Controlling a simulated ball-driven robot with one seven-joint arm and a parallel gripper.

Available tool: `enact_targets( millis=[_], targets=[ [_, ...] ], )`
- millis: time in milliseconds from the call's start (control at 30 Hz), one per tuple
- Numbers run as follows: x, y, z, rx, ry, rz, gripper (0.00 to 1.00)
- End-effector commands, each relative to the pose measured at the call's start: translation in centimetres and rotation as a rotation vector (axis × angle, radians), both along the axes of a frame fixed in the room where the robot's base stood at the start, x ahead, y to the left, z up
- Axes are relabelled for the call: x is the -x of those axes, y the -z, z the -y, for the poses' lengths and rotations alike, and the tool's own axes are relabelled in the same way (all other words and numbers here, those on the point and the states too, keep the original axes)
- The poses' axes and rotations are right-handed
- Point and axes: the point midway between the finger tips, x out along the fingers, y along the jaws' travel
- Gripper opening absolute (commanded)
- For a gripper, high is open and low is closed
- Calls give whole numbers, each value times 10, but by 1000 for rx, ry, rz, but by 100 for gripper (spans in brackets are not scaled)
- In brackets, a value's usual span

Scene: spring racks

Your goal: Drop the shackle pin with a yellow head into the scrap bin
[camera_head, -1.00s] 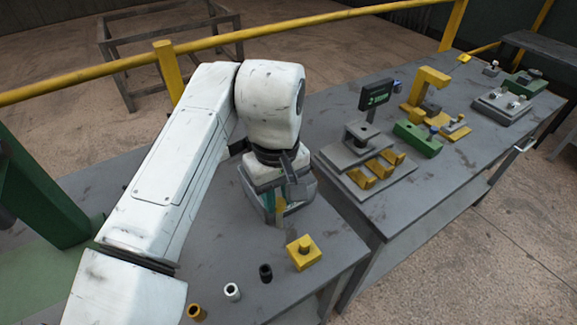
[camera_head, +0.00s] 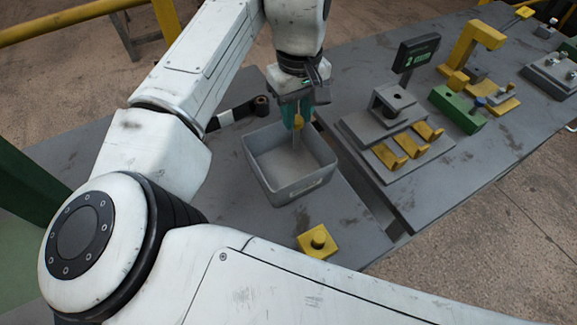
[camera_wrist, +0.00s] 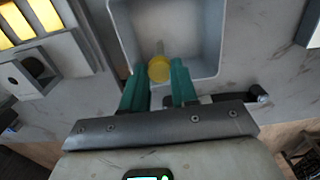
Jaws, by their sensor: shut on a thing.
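The shackle pin (camera_head: 298,122) has a yellow head and a thin pale shank that hangs downward. My gripper (camera_head: 299,115) is shut on its head, with a teal finger on each side. The grey scrap bin (camera_head: 305,188) is an open square box on the near table. The pin hangs over the bin's back right part, its shank reaching down toward the opening. In the wrist view the yellow head (camera_wrist: 159,69) shows between my fingertips, with the bin (camera_wrist: 205,70) behind it. The bin floor that shows looks empty.
A yellow block with a round peg (camera_head: 318,241) sits in front of the bin. A black roll (camera_head: 261,105) lies behind it. To the right, across a gap, stands a grey fixture with yellow hooks (camera_head: 391,156) and a small dark display (camera_head: 417,52).

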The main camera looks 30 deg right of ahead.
Motion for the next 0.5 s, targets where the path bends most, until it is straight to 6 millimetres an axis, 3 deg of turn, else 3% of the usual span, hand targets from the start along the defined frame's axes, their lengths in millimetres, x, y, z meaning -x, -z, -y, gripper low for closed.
enact_targets(
  millis=[33, 200, 500],
  targets=[
    [0, 12, 0, -1, 0, 0, 0],
    [0, 30, 0, -1, 1, 1, 0],
    [0, 39, 0, 0, 1, 1, 0]
  ],
)
